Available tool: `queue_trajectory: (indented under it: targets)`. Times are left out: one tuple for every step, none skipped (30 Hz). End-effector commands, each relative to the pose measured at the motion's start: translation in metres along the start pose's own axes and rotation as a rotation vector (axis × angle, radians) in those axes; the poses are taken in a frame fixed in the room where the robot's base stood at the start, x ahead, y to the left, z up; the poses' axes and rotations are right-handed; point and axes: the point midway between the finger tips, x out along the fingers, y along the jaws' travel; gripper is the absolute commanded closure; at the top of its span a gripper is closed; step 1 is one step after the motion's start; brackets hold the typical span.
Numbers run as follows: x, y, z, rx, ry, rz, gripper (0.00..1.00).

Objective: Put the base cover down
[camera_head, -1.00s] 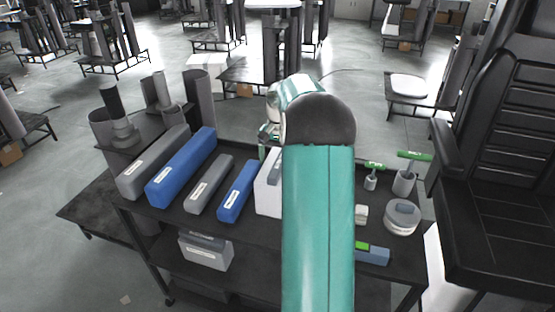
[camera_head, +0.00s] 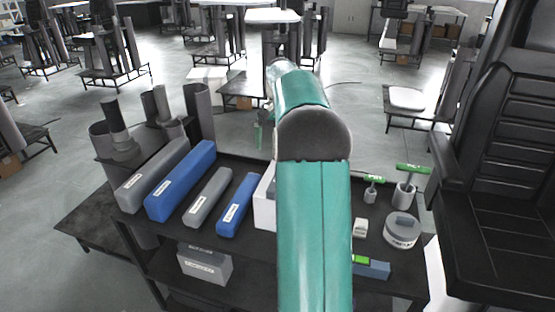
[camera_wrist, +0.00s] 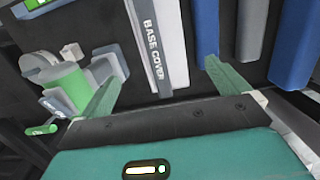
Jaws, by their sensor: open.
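The base cover (camera_wrist: 172,40), a white box with a grey strip lettered BASE COVER, lies on the dark cart top in the wrist view. My gripper (camera_wrist: 162,75) is open, with one green finger on each side of the near end of the base cover in the picture. Nothing is held between the fingers. Whether they touch the box cannot be told. In the head view, only the left part of a white box (camera_head: 264,207) shows, with my teal arm hiding the rest. My gripper is mostly hidden behind the arm there.
Blue and grey long boxes (camera_head: 180,181) lie left of the white box on the cart (camera_head: 165,228). A round grey container (camera_head: 402,231), green-handled tools (camera_head: 405,185) and a small blue box (camera_head: 372,269) are at right. A black seat (camera_head: 495,210) stands close to the right.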

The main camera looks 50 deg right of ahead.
Motion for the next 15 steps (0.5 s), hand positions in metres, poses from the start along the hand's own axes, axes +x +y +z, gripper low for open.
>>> queue_trajectory:
  targets:
    - [-0.007, 0.000, 0.000, 0.000, 0.001, 0.000, 0.00]
    - [-0.010, 0.000, 0.000, 0.000, 0.001, 0.000, 0.00]
    - [-0.013, 0.000, 0.000, 0.000, 0.001, 0.000, 0.00]
    - [-0.015, 0.000, 0.000, 0.000, 0.000, 0.000, 0.00]
    - [-0.016, 0.000, 0.000, -0.001, -0.001, 0.000, 0.00]
    - [-0.017, 0.000, 0.000, -0.001, -0.001, 0.000, 0.00]
    - [-0.018, 0.000, 0.000, -0.001, -0.001, 0.000, 0.00]
    - [-0.018, 0.000, 0.000, -0.001, -0.001, 0.000, 0.00]
    - [-0.018, -0.001, 0.001, -0.002, -0.001, 0.000, 0.00]
    - [-0.019, -0.002, 0.003, -0.006, 0.001, 0.000, 0.00]
    - [-0.020, -0.004, 0.005, -0.012, 0.005, 0.000, 0.00]
    - [-0.023, -0.008, 0.011, -0.026, 0.012, 0.000, 0.00]
    - [-0.026, -0.012, 0.016, -0.039, 0.020, -0.001, 0.00]
    - [-0.029, -0.017, 0.024, -0.056, 0.029, -0.002, 0.00]
    - [-0.034, -0.024, 0.036, -0.085, 0.044, -0.002, 0.00]
